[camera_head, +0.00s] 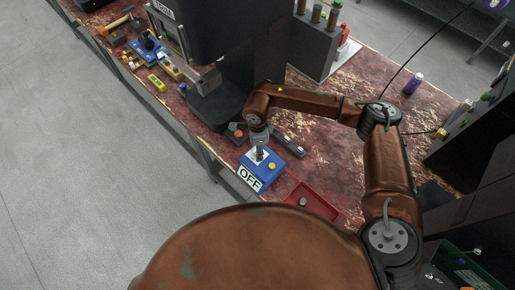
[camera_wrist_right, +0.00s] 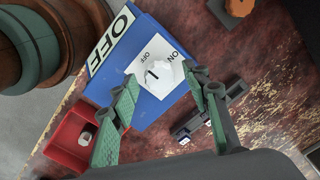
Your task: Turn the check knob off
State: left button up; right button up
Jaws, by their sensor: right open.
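The check knob (camera_wrist_right: 160,76) is a white dial on a white plate marked ON and OFF, on top of a blue box (camera_wrist_right: 150,108). A dark line shows on the knob; I cannot tell surely which mark it points to. The box carries a large OFF sign (camera_wrist_right: 108,40) and also shows in the head view (camera_head: 264,178). My right gripper (camera_wrist_right: 160,74) is open, its green-padded fingers on either side of the knob in the wrist view; contact cannot be told. In the head view the right gripper (camera_head: 260,150) is above the box and hides the knob. My left gripper is not in view.
A red tray (camera_head: 325,207) with a small grey piece stands beside the box. A dark item with an orange knob (camera_head: 238,132) and a dark bar (camera_head: 290,142) lie close behind. A dark machine (camera_head: 215,105) stands further back. A purple bottle (camera_head: 413,84) stands right.

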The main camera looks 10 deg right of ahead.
notch_tip(320, 180, up, 12)
dwell(0.6)
jog(key=shift+a, duration=0.1)
dwell(0.4)
